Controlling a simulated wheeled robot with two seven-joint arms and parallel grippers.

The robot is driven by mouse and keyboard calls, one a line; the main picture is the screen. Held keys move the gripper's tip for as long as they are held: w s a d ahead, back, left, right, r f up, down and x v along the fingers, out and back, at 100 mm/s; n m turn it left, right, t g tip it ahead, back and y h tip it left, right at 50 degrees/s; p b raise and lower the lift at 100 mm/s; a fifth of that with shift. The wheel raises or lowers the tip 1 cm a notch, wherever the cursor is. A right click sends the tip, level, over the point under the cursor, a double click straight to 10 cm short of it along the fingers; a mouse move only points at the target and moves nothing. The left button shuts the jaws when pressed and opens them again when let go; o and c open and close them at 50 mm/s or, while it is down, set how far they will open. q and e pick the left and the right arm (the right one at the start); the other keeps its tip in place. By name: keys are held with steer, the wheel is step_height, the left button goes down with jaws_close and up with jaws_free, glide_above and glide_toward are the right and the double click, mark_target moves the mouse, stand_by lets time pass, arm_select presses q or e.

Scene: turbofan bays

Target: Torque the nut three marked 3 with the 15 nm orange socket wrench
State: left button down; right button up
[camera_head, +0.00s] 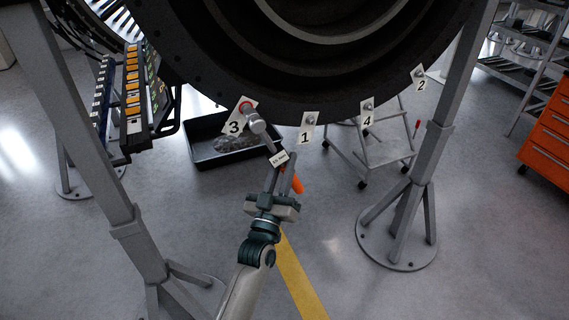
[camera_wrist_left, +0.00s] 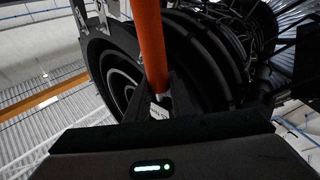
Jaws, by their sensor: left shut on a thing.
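The nut three (camera_head: 246,107) sits at the tag marked 3 (camera_head: 234,127) on the dark engine ring, with a red ring showing around it. The socket wrench (camera_head: 257,125) has its grey head right at this nut; I cannot tell whether the socket is fully seated. Its shaft slants down right past a white label (camera_head: 279,158) to an orange end (camera_head: 298,185). My left gripper (camera_head: 281,172) is shut on the wrench below the label. In the left wrist view the orange handle (camera_wrist_left: 150,45) stands up between the fingers (camera_wrist_left: 148,100). My right gripper is out of view.
Tags 1 (camera_head: 305,137), 4 (camera_head: 368,121) and 2 (camera_head: 421,85) mark other nuts to the right. A rack of tools (camera_head: 133,90) stands left. A black tray (camera_head: 205,155) lies below the engine. Grey stand legs (camera_head: 425,165) flank both sides. A cart (camera_head: 385,155) stands behind.

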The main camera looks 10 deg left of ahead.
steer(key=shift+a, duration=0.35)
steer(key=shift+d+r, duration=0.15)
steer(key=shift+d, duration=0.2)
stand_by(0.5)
arm_select(q)
steer(key=shift+w+a, duration=0.3)
steer(key=shift+w, duration=0.15)
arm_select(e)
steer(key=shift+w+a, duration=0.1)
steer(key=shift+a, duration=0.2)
arm_select(q)
steer(key=shift+w+a, duration=0.4)
steer(key=shift+w, duration=0.15)
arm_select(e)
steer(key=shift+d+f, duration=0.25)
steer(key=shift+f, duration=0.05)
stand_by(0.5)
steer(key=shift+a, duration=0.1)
arm_select(q)
steer(key=shift+s+a, duration=0.1)
steer(key=shift+a, duration=0.05)
steer(key=shift+s+a+f+m+g+h+p, duration=0.15)
steer(key=shift+a+m+g+p, duration=0.15)
steer(key=shift+p, duration=0.3)
steer(key=shift+s+a+f+m+g+h+p, duration=0.1)
steer(key=shift+s+a+m+h+p, duration=0.05)
steer(key=shift+m+p, duration=0.35)
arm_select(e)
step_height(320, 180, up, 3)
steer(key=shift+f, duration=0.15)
